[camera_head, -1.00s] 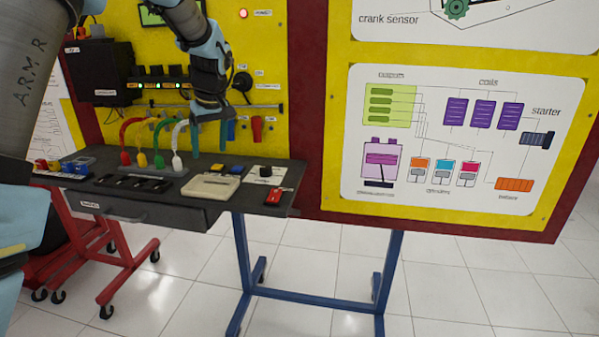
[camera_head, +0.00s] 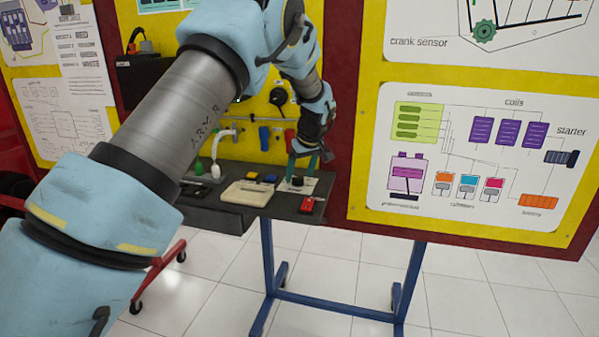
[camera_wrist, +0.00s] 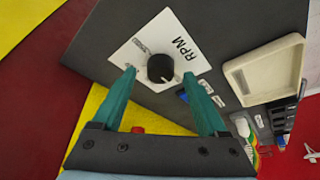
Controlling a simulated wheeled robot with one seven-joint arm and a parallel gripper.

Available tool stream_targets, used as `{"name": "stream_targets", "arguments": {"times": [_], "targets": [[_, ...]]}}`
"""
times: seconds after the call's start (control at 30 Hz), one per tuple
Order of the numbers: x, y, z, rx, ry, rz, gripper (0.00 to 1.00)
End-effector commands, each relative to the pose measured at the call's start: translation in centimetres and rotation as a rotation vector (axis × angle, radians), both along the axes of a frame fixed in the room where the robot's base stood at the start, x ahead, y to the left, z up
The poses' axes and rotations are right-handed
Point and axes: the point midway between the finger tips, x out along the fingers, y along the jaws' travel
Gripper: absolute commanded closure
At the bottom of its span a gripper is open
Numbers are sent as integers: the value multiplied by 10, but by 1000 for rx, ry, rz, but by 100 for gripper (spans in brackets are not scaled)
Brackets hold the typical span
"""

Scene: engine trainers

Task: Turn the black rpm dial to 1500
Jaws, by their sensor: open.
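The black rpm dial (camera_wrist: 162,68) sits on a white plate (camera_wrist: 185,35) marked RPM, on the dark shelf. The plate has small number labels that are too blurred to read. In the head view the dial (camera_head: 297,181) shows near the right end of the shelf. My gripper (camera_wrist: 165,85) is open, with its two teal fingers apart and the dial between their tips in the wrist view. In the head view my gripper (camera_head: 301,165) is just above the dial. I cannot tell whether the fingers touch it.
The yellow panel (camera_head: 375,130) stands close behind.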

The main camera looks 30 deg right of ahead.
Motion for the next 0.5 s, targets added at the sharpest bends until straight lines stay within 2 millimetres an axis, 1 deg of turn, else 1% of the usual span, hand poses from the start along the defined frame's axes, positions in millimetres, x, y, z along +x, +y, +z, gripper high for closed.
{"name": "stream_targets", "arguments": {"times": [0.17, 0.43, 0.47, 0.5], "targets": [[4, 1, -10, 1, 1, 0, 24], [5, 0, -12, 0, 0, 0, 24], [5, 0, -12, 0, 0, 0, 26], [5, 0, -12, 0, 0, 0, 31]]}}
